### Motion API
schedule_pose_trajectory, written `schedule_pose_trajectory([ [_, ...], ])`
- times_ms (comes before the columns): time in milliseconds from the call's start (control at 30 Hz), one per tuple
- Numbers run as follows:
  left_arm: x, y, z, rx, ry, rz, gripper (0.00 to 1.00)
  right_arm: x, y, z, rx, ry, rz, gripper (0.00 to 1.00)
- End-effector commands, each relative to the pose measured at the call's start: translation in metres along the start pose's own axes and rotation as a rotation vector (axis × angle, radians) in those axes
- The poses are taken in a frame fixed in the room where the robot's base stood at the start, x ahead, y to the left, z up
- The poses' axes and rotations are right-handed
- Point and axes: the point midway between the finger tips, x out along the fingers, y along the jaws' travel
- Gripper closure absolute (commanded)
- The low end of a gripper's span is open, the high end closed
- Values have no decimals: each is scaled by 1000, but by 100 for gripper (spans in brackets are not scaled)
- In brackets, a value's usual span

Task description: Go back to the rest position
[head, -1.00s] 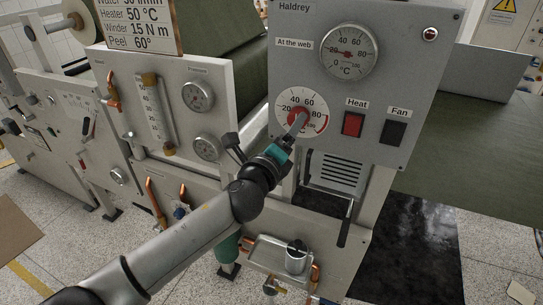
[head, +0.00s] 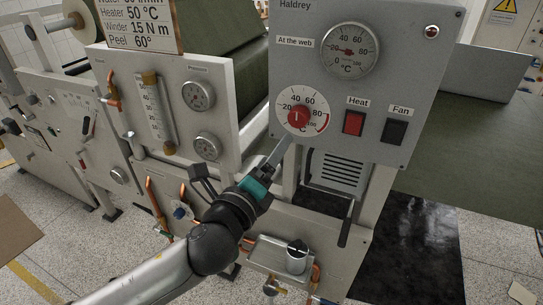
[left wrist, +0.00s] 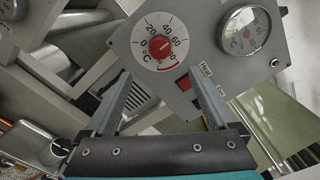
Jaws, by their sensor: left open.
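My left gripper (head: 284,145) is in front of the grey Haldrey panel (head: 285,60), just below the red knob (head: 298,117) with its white numbered dial. The knob is uncovered in the head view, and its white mark points roughly upward. In the left wrist view the two fingers of my left gripper (left wrist: 158,80) are spread apart with nothing between them. The red knob (left wrist: 160,46) shows beyond the fingertips, clear of them. My right gripper is in neither view.
A round temperature gauge (head: 349,50), a red Heat switch (head: 353,123) and a dark Fan switch (head: 394,132) sit on the panel. A white panel with gauges (head: 225,100) stands to the left.

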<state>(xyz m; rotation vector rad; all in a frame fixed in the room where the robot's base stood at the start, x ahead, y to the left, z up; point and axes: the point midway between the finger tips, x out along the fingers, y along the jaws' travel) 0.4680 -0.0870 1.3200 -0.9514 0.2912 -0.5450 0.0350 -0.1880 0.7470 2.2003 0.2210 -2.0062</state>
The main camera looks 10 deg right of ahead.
Motion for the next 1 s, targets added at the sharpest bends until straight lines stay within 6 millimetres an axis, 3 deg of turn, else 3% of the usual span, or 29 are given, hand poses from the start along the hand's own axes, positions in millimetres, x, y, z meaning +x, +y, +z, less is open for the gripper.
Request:
schedule_pose_trajectory([
  [333,1,2,0,-4,0,3,9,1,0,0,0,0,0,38],
  [467,4,35,-8,-68,-5,55,9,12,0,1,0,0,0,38],
  [567,7,94,-22,-190,-15,147,9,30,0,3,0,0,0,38],
  [700,-1,199,-49,-423,-53,312,9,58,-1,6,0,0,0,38],
  [767,-9,243,-62,-526,-77,382,9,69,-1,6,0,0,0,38],
  [1000,-71,402,-129,-912,-205,648,9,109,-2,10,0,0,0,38],
])
